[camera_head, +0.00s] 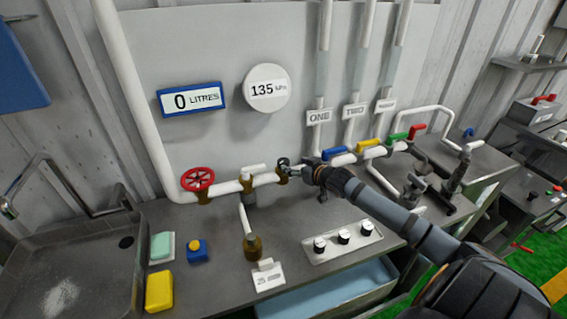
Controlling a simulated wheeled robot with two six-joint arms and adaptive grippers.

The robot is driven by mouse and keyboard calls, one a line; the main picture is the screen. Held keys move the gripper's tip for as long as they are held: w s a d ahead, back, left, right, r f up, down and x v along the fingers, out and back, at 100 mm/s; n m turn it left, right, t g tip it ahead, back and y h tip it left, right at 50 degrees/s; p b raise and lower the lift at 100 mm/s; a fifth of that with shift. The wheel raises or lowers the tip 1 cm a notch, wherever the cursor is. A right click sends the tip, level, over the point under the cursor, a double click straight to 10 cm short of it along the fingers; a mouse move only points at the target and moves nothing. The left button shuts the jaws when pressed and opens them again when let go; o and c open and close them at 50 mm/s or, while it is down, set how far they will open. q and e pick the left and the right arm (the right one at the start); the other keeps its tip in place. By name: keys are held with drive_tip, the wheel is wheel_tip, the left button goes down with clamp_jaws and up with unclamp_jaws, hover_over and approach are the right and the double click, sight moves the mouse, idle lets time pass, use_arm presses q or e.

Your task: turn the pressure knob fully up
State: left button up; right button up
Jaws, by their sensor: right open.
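My right arm comes in from the lower right, and its gripper (291,171) is at the white pipe on the back wall. The gripper is open, with its fingertips beside a small dark knob (283,161) on a brass fitting. I cannot tell whether the fingers touch or surround the knob, and no label on it is readable. The round white pressure gauge (267,88) above reads 135 kPa. My left gripper is not in view.
A red handwheel (198,179) sits on the same pipe to the left. Blue, yellow, green and red valve handles (370,143) lie to the right. A blue display (191,100) reads 0 litres.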

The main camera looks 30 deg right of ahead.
sight(284, 162)
drive_tip(key=x, duration=0.7)
drive_tip(key=shift+w+f, duration=0.25)
drive_tip(key=shift+w, duration=0.05)
drive_tip(key=shift+w+f, duration=0.15)
drive_tip(key=shift+w, duration=0.4)
drive_tip(key=shift+f, duration=0.15)
drive_tip(key=c, duration=1.2)
drive_tip(key=m+h+p, duration=0.1)
drive_tip(key=p, duration=0.3)
drive_tip(key=shift+a+r+p, duration=0.1)
drive_tip(key=shift+r+p, duration=0.2)
drive_tip(key=shift+r, duration=0.1)
drive_tip(key=shift+f+m+h+p, duration=0.25)
drive_tip(key=shift+m+h+p, duration=0.05)
drive_tip(key=shift+h+p, duration=0.2)
drive_tip(key=shift+f, duration=0.1)
drive_tip(key=o, duration=1.2)
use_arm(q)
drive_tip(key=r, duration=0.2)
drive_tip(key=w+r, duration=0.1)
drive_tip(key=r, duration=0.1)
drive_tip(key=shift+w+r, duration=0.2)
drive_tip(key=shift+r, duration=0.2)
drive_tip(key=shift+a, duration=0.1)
use_arm(e)
drive_tip(key=v, duration=1.1)
drive_tip(key=shift+s+r, duration=0.3)
drive_tip(key=shift+s, duration=0.05)
